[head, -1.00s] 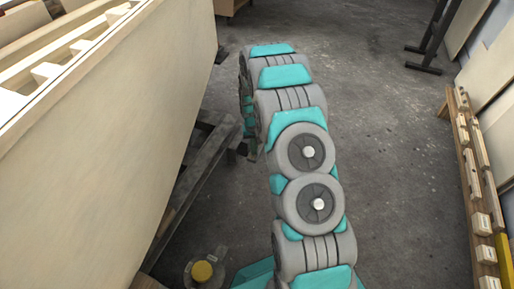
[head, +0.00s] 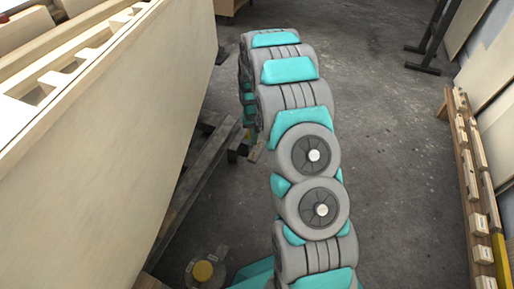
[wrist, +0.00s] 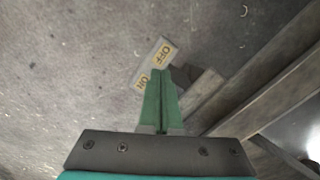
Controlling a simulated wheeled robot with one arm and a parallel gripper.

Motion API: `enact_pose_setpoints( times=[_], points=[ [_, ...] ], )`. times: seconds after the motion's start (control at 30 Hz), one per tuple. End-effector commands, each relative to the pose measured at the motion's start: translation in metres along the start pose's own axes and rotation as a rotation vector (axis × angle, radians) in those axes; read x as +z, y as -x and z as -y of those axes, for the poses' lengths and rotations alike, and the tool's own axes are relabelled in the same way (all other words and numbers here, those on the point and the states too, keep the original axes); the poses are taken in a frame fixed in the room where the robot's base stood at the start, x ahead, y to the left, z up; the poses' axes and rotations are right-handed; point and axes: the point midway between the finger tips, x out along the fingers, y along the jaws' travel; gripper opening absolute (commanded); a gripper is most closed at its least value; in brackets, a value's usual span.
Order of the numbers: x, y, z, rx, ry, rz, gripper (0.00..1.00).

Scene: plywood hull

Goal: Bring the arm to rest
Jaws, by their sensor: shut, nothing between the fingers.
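My gripper (wrist: 160,72) shows in the wrist view as two green fingers pressed together, shut and empty, pointing toward the concrete floor. In the head view my grey and teal arm is bent over in the middle, and its far end hides the gripper.
The plywood hull (head: 120,130) stands close on the left of my arm, with wooden support beams (head: 195,185) below it. A wooden rack (head: 468,180) is along the right wall.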

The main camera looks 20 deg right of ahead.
Motion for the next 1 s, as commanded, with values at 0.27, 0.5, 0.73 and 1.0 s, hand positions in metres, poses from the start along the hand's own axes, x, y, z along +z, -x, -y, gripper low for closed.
enact_pose_setpoints(
  times=[0.27, 0.5, 0.73, 1.0],
  points=[
    [0.0, 0.009, 0.0, 0.0, 0.0, 0.001, 0.0],
    [0.0, 0.009, 0.0, 0.0, 0.0, 0.0, 0.0],
    [0.004, 0.019, 0.002, 0.001, 0.004, 0.001, 0.0],
    [0.039, 0.087, 0.013, 0.003, 0.034, 0.013, 0.0]
  ],
)
